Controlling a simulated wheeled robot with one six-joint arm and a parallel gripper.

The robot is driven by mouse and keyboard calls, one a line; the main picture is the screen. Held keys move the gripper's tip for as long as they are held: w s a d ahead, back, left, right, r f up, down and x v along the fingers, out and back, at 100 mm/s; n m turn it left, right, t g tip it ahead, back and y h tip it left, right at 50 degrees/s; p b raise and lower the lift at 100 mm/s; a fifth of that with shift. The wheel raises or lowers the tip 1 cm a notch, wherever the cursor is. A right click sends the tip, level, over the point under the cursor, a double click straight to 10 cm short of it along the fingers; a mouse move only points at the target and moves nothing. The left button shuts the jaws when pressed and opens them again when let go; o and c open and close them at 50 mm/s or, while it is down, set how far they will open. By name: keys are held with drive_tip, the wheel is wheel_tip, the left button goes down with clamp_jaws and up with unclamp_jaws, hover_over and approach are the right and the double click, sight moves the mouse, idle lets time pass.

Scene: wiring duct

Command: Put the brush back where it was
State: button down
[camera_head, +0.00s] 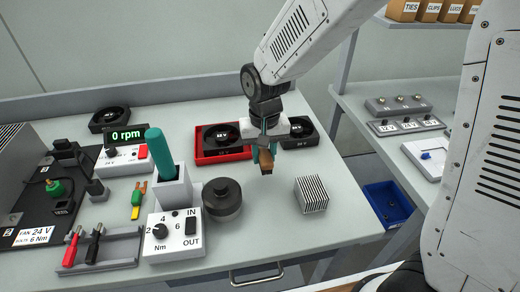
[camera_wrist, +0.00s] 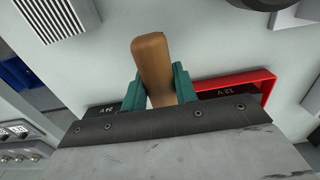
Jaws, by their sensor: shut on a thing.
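My gripper (camera_head: 266,146) is above the bench, a little in front of the red tray, and points down. It is shut on the brush (camera_head: 266,160), whose brown wooden handle sits between the teal fingers. The brush appears clear of the bench top, with its dark end low. In the wrist view the brush handle (camera_wrist: 152,60) stands out between the fingers of my gripper (camera_wrist: 158,88); the bristles are not clear there.
A striped finned block (camera_head: 311,194) and a round black part (camera_head: 222,199) stand in front on the bench (camera_head: 275,222). Behind are a red tray (camera_head: 222,158) holding a black fan and another fan (camera_head: 299,132). A blue bin (camera_head: 388,203) is at right. Bench between block and black part is bare.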

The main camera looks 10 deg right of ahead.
drive_tip(key=shift+w+f, duration=0.1)
drive_tip(key=shift+w, duration=0.6)
drive_tip(key=shift+a+f, duration=0.1)
drive_tip(key=shift+f, duration=1.6)
drive_tip(key=shift+f, duration=0.15)
drive_tip(key=c, duration=1.1)
unclamp_jaws()
wheel_tip(320, 180, up, 12)
drive_tip(key=shift+r, duration=0.2)
